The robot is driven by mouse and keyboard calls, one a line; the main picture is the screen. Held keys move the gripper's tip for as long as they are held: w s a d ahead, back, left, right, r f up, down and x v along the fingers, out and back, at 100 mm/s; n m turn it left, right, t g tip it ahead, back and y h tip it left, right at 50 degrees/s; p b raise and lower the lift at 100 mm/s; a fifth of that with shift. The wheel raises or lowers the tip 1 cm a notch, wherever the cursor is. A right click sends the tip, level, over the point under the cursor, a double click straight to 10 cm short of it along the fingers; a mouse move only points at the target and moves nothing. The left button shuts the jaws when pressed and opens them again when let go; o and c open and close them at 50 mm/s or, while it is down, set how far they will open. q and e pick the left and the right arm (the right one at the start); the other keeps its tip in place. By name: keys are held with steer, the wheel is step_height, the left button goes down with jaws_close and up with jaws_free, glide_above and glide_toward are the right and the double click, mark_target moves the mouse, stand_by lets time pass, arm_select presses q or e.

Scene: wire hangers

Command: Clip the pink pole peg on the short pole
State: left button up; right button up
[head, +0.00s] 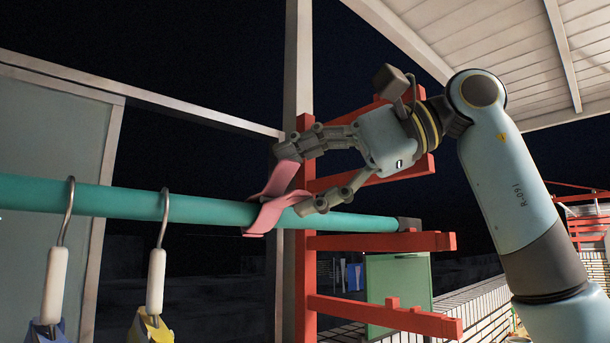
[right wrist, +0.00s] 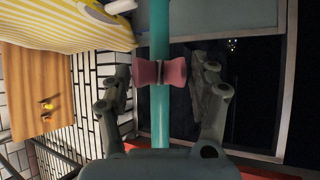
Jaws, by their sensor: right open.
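The pink pole peg (head: 268,215) sits on the teal pole (head: 120,203), its jaws straddling it and its handles pointing toward my right gripper. My right gripper (head: 292,180) is open around the peg's handle end, one finger above and one below. In the right wrist view the peg (right wrist: 174,72) lies across the teal pole (right wrist: 160,120), between the spread fingers (right wrist: 165,80). The peg's left end is close to one finger; I cannot tell whether they touch. The other finger is apart from it. My left gripper is out of view.
Two hooks with white handles (head: 54,285) (head: 156,280) hang from the pole at the left, holding blue and yellow items. A red slatted bracket (head: 380,243) stands by the pole's right end. A pale upright post (head: 297,60) stands behind the peg.

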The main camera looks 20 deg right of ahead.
steer(key=o, duration=0.7)
steer(key=shift+c, duration=0.2)
steer(key=v, duration=1.2)
steer(key=shift+w, duration=0.1)
